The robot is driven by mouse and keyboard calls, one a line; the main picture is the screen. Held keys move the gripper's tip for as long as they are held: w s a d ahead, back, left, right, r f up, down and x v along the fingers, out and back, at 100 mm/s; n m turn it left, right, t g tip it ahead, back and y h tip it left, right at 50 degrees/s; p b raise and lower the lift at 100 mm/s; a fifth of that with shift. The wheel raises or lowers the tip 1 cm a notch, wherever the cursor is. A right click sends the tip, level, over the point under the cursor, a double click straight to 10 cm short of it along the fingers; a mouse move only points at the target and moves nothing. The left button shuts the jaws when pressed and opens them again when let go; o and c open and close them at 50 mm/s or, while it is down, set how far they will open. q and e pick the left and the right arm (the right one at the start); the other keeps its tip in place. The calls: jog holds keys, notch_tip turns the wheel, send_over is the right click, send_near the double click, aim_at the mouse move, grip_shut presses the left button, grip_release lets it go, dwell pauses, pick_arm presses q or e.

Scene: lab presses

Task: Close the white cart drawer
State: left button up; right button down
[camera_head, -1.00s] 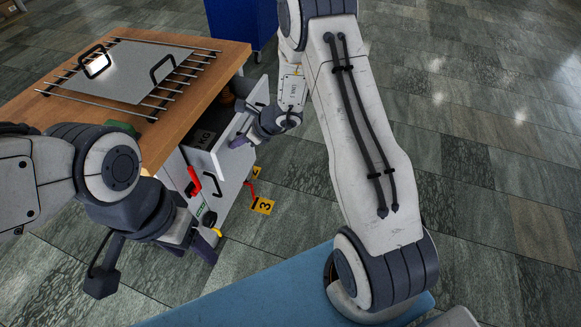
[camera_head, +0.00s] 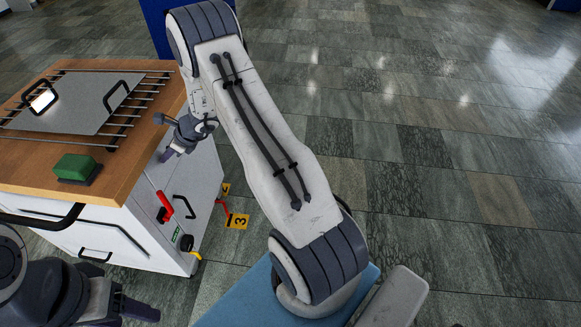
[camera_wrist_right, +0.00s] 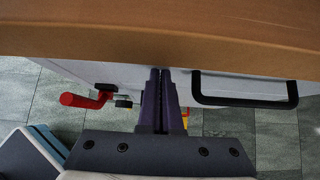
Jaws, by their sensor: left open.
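The white cart (camera_head: 205,165) stands at the left under a wooden top. Its drawer front, beside a black handle (camera_head: 184,207), looks about flush with the cart, and no drawer interior shows. My right gripper (camera_head: 168,154) is at this front, just below the wooden edge. In the right wrist view its fingers (camera_wrist_right: 160,90) are together with nothing between them, pointing at the white panel, which also shows there (camera_wrist_right: 130,76); contact cannot be told. My left gripper (camera_head: 135,312) is open and low at the lower left, apart from the cart, partly cut off.
The wooden top (camera_head: 30,170) carries a metal plate on rods (camera_head: 75,100) and a green block (camera_head: 75,167). The tiled floor to the right is clear.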

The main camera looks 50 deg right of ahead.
jog(key=shift+w+a+r, duration=0.1)
jog(key=shift+w+a, duration=0.1)
jog(key=shift+a, duration=0.05)
jog(key=s+d+r, duration=0.7)
jog(key=s, duration=0.2)
jog(key=s+a+r+n+g+y, duration=0.1)
jog(key=s+a+r+n+g, duration=0.25)
jog(key=s+a+n, duration=0.65)
jog(key=s+a+r+n+g, duration=0.35)
jog(key=s+a+n, duration=0.4)
jog(key=a, duration=0.45)
jog(key=s+r+n+h, duration=0.3)
jog(key=s+n+h, duration=0.2)
jog(key=s+n, duration=1.2)
pick_arm(q)
notch_tip(320, 180, up, 14)
jog(key=p, duration=1.3)
jog(key=shift+s+d+f+p, duration=0.15)
jog(key=shift+s+d+p, duration=0.15)
jog(key=shift+s+p, duration=0.15)
pick_arm(e)
notch_tip(320, 180, up, 14)
jog(key=d+n, duration=0.1)
jog(key=shift+w+f+n, duration=0.15)
jog(key=shift+w+n, duration=0.2)
jog(key=shift+w, duration=0.05)
